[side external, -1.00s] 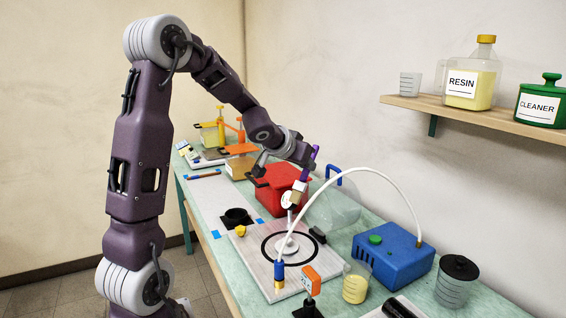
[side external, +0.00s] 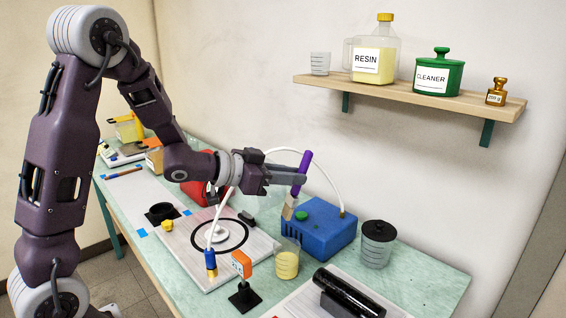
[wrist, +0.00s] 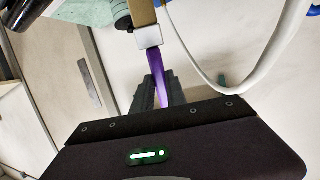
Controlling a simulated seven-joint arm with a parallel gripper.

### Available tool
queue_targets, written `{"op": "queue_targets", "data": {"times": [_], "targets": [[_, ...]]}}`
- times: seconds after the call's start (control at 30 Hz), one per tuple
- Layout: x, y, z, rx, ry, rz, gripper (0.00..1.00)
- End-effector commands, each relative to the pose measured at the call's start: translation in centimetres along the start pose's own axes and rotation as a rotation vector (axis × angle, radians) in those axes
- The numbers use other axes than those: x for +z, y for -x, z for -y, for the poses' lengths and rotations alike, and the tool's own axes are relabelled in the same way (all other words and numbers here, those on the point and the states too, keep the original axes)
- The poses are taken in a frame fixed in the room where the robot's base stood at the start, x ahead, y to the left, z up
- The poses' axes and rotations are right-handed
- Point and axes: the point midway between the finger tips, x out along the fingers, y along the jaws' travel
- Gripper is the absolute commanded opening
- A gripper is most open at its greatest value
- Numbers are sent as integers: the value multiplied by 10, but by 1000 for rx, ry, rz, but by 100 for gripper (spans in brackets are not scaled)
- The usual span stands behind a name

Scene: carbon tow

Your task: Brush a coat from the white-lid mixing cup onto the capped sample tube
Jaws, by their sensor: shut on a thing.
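My gripper (side external: 292,179) is shut on the purple handle of a brush (side external: 303,170). The brush hangs nearly upright, its tan bristles pointing down, in front of the blue pump box. In the wrist view the purple handle (wrist: 159,78) runs between the fingers to a white ferrule and tan bristles. A clear cup with yellow liquid (side external: 287,265) stands below the brush; I cannot make out a white lid on it. A cup with a black lid (side external: 377,245) stands to the right. A black tube (side external: 348,291) lies on a cradle at front right; whether it is the sample tube I cannot tell.
A blue pump box (side external: 322,237) has a white hose (side external: 338,180) arching to a blue fitting on the plate (side external: 190,262). An orange gauge (side external: 241,263) stands on a black base. The shelf (side external: 420,93) holds bottles and jars.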

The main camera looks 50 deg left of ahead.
Motion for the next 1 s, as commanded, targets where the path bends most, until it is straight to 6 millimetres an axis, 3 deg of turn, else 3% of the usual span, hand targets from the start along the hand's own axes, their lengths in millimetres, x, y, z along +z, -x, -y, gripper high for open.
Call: {"op": "queue_targets", "data": {"times": [0.1, 0.37, 1.0], "targets": [[17, -6, -1, 1, 4, -10, 0], [33, -11, -2, -3, 3, -19, 0], [112, -36, -7, -3, 3, -17, 0]]}}
